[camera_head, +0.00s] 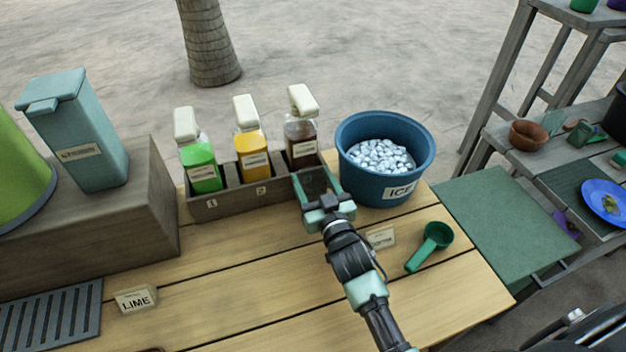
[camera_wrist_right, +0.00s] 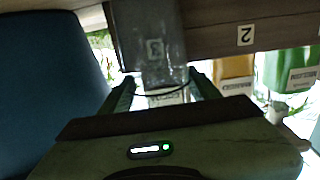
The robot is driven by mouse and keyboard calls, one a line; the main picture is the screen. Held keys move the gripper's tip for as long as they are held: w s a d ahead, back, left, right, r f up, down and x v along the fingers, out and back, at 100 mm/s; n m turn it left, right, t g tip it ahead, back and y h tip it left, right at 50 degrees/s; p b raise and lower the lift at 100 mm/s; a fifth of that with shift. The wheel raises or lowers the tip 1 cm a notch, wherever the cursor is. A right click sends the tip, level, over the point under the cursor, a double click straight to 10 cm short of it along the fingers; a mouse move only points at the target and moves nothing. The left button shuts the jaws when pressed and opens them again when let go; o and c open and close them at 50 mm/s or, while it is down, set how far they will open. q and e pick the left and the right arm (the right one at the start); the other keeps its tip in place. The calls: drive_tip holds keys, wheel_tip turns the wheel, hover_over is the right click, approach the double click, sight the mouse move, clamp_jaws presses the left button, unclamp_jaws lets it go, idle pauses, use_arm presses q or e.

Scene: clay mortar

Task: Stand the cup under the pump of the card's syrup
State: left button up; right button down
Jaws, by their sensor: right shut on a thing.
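A card (camera_head: 136,299) reading LIME stands at the front left of the table. A rack (camera_head: 236,205) holds three pump bottles: green (camera_head: 203,176) at 1, yellow (camera_head: 254,158) at 2 and brown (camera_head: 301,141) at the right. My right gripper (camera_head: 319,191) is shut on a clear cup (camera_head: 312,179) in front of the brown bottle, at the rack's right end. The cup also shows between the fingers in the right wrist view (camera_wrist_right: 150,40). Whether its base touches the table cannot be told. My left gripper is not in view.
A blue ice bucket (camera_head: 358,178) stands close to the right of the cup. A green scoop (camera_head: 433,240) and a small card (camera_head: 381,238) lie near my right arm. A teal bin (camera_head: 84,150) stands on a raised box at left. The table's middle left is clear.

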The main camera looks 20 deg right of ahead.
drive_tip(key=shift+f, duration=0.2)
drive_tip(key=shift+c, duration=1.9)
unclamp_jaws()
drive_tip(key=shift+r, duration=0.1)
drive_tip(key=shift+r, duration=0.1)
drive_tip(key=s, duration=1.2)
drive_tip(key=shift+d+b, duration=0.2)
drive_tip(key=shift+b, duration=0.15)
